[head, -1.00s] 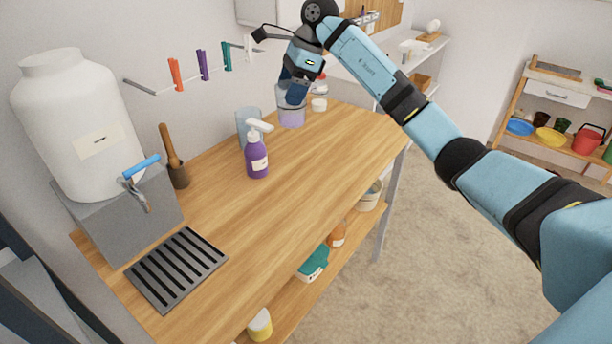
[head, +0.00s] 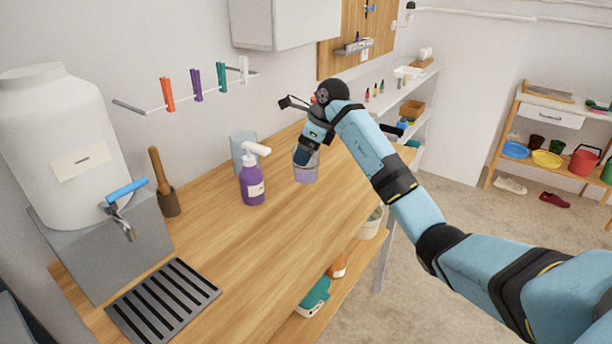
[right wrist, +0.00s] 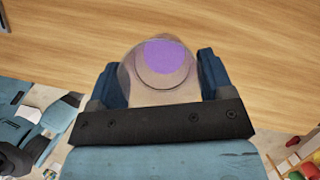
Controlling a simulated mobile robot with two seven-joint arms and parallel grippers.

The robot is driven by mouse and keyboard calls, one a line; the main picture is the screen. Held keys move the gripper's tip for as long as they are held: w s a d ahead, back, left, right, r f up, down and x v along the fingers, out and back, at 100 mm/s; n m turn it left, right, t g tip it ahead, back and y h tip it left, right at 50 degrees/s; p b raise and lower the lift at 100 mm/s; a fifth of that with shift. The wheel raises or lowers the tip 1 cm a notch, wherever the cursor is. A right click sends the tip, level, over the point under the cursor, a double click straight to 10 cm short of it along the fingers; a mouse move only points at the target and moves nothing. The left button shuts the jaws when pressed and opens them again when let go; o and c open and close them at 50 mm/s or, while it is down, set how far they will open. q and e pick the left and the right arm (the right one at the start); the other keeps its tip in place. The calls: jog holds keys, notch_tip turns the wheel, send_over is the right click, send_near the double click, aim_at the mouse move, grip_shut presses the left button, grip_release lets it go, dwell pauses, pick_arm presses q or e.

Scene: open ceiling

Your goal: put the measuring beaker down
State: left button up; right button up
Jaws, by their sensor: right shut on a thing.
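The measuring beaker (head: 305,172), clear with purple contents, is in my right gripper (head: 308,152) over the far half of the wooden table (head: 240,235). It looks upright, and I cannot tell whether its base touches the wood. The right wrist view shows the beaker (right wrist: 160,75) from above between the two blue fingers (right wrist: 158,82), which are shut on it. In the head view the gripper partly hides its upper part. My left gripper is not in view.
A purple pump bottle (head: 252,182) and a bluish clear container (head: 240,145) stand left of the beaker. The table's near middle is clear.

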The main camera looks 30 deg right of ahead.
aim_at(306, 174)
jog(key=shift+f, duration=3.6)
jog(key=shift+f, duration=0.15)
jog(key=o, duration=1)
